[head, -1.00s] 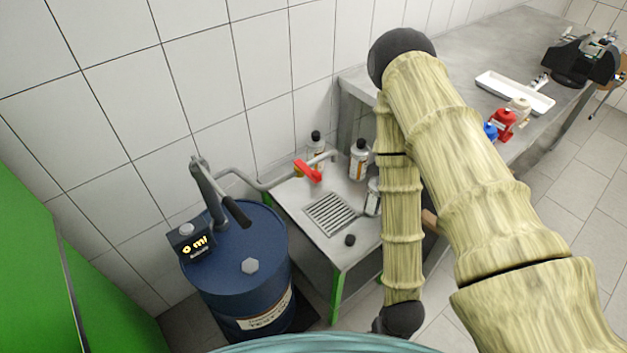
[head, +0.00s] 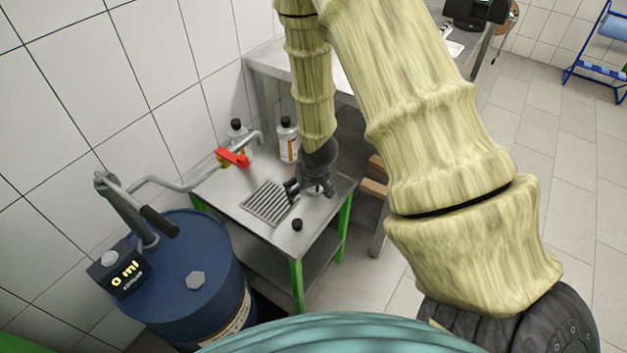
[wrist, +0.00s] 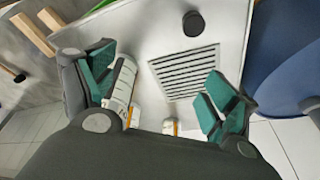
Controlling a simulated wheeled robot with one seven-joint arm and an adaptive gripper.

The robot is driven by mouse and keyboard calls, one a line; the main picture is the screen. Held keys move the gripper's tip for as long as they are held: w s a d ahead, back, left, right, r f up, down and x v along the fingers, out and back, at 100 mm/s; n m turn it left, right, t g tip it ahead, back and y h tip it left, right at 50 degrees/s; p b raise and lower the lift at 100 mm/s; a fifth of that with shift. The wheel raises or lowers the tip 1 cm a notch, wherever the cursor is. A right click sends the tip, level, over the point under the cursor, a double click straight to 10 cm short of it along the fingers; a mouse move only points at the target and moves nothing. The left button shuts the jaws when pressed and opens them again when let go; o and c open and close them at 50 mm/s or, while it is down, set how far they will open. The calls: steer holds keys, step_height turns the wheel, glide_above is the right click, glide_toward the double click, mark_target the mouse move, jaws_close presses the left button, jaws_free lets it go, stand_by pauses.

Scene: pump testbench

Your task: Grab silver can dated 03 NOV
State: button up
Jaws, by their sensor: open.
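A silver-white can (wrist: 122,84) with a label shows in the wrist view beside the inner side of the left finger. Its date cannot be read, and I cannot tell whether the finger touches it. In the head view my gripper (head: 310,187) hides it, low over the right part of the small bench top. My gripper (wrist: 158,90) is open, with green finger pads, and the drain grate lies between and beyond its fingers in the wrist view.
The bench top (head: 222,191) has a drain grate (head: 268,203) and a small black knob (head: 297,225). Two black-capped bottles (head: 288,140) (head: 237,138) stand behind, near a pipe with a red valve handle (head: 233,157). A blue drum (head: 185,262) stands left.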

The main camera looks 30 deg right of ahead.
steer(key=shift+m+t+h, duration=0.5)
steer(key=w+d+r+b, duration=0.2)
steer(key=w+d+r, duration=0.5)
steer(key=shift+w+r, duration=0.15)
steer(key=shift+r, duration=0.05)
steer(key=shift+w+d, duration=0.1)
steer(key=shift+w, duration=0.05)
steer(key=shift+x, duration=2.6)
steer(key=shift+s+d+p+x, duration=0.1)
steer(key=shift+p+x, duration=0.15)
steer(key=shift+x, duration=1.05)
steer(key=shift+s+d+p+x, duration=0.1)
steer(key=shift+p+x, duration=0.15)
steer(key=shift+x, duration=1.05)
steer(key=c, duration=1.5)
